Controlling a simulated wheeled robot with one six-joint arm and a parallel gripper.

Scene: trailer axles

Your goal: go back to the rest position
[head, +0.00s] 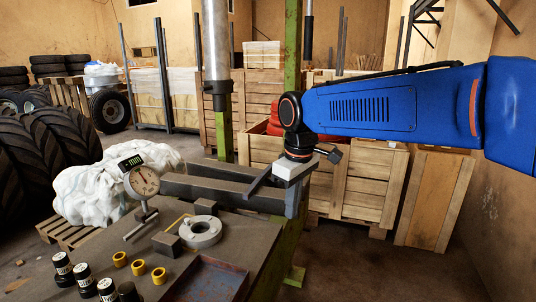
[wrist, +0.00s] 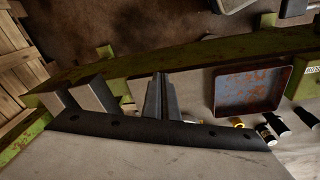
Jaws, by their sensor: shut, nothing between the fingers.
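My gripper (head: 292,208) hangs at the end of my blue arm, beyond the right edge of the workbench. Its fingers point down and are shut, with nothing between them. The fingertips look apart from the loose parts on the bench. Part of the bench behind the fingers is hidden.
The workbench (head: 222,258) carries a dial gauge (head: 144,181), a grey ring (head: 200,232), yellow bushings (head: 138,267), black bottles (head: 84,280) and a rusty tray (wrist: 253,90). A green post (head: 291,60) stands behind. Wooden crates (head: 368,185) fill the back.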

